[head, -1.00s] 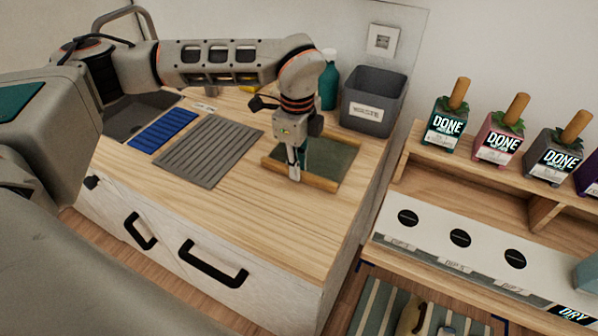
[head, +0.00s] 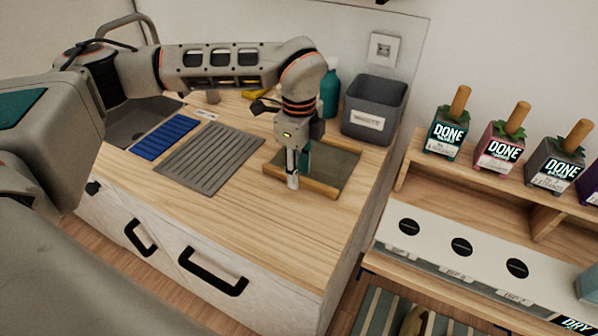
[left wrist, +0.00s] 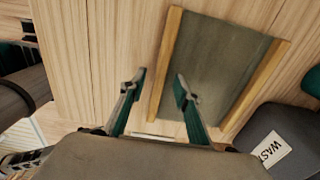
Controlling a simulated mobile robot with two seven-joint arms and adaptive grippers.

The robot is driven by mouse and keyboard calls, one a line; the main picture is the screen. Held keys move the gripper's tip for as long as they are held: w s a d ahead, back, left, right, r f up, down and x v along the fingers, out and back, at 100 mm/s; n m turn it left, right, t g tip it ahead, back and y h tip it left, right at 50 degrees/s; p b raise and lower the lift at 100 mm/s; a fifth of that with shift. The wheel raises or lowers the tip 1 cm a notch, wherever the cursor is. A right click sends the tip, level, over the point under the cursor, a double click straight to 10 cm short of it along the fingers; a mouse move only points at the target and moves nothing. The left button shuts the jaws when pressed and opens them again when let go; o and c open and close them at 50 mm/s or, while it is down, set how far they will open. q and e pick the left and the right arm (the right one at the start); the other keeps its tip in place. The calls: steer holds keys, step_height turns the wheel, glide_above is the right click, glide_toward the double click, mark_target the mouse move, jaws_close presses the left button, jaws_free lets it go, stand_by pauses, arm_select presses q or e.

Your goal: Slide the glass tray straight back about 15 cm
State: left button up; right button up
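The tray (head: 338,165) has a dark grey-green flat panel between two light wooden rails and lies on the wooden counter. It also shows in the left wrist view (left wrist: 215,60). My left gripper (head: 293,183) points down at the tray's near rail. In the left wrist view my left gripper (left wrist: 161,82) is open, its teal-backed fingers apart on either side of one rail. I cannot tell whether either finger touches the rail. The gripper hides part of the near rail in the head view. My right gripper is not in view.
A grey waste bin (head: 374,110) stands behind the tray's right side, with a teal bottle (head: 329,93) beside it. A grey ribbed mat (head: 210,158) and a blue mat (head: 165,135) lie left. The counter in front of the tray is bare.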

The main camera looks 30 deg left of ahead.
arm_select(q)
step_height(320, 180, up, 11)
stand_by(0.4)
stand_by(0.4)
